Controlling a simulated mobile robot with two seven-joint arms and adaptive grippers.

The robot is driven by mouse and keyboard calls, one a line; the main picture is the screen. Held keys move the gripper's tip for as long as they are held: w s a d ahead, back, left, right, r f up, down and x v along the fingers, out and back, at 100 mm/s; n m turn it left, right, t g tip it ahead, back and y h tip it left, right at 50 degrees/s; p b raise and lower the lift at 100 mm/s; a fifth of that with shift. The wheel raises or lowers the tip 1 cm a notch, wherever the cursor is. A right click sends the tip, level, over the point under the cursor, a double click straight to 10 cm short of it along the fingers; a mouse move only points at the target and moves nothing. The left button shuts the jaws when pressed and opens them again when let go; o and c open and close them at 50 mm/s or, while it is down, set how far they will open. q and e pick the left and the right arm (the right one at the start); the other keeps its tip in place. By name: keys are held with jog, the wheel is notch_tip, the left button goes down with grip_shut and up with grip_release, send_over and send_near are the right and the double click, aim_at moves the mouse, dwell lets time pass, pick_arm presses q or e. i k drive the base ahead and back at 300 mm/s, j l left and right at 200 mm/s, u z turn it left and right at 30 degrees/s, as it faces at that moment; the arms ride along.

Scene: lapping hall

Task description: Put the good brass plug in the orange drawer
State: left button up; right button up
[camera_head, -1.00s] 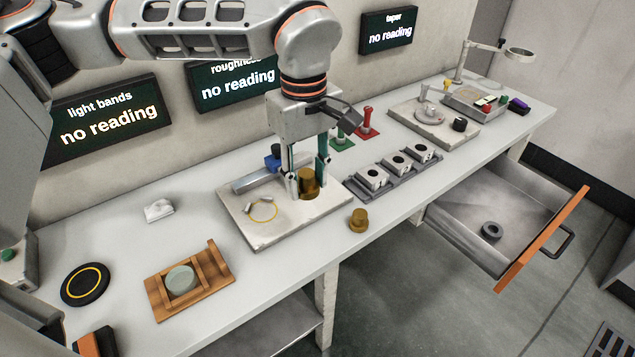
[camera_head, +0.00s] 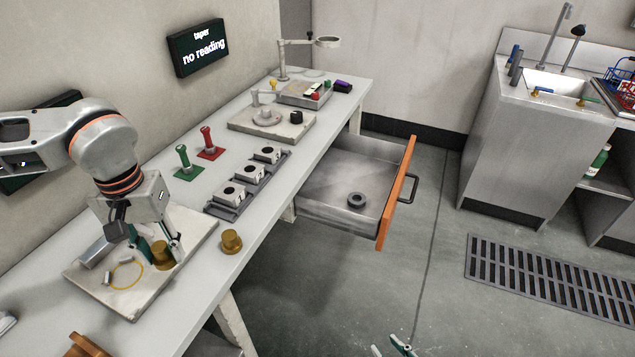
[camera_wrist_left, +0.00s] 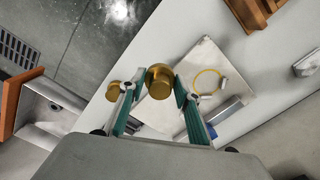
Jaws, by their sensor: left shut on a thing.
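My left gripper (camera_head: 158,250) is shut on a brass plug (camera_head: 161,257), low over the pale plate (camera_head: 185,262) with a yellow ring mark. In the left wrist view this plug (camera_wrist_left: 160,76) sits between the fingertips. A second brass plug (camera_head: 231,241) stands on the bench by its front edge, right of the plate. I cannot tell from looks which plug is good. The orange drawer (camera_head: 398,192) is pulled open to the right, with a dark grey ring (camera_head: 357,200) inside. My right gripper (camera_head: 392,349) shows only its fingertips at the bottom edge, apart and empty.
A grey rack (camera_head: 222,211) with several holed blocks lies between the plate and the drawer. Green (camera_head: 187,167) and red (camera_head: 209,148) stands are behind it. A second plate (camera_head: 245,122) stands further back. The floor before the drawer is clear.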

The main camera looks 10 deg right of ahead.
aim_at(368, 179)
jog(key=i+l+z, duration=0.15)
jog(key=i+z, duration=0.65)
jog(key=i, duration=0.55)
jog(key=i+j+z, duration=0.1)
jog(key=i, duration=0.45)
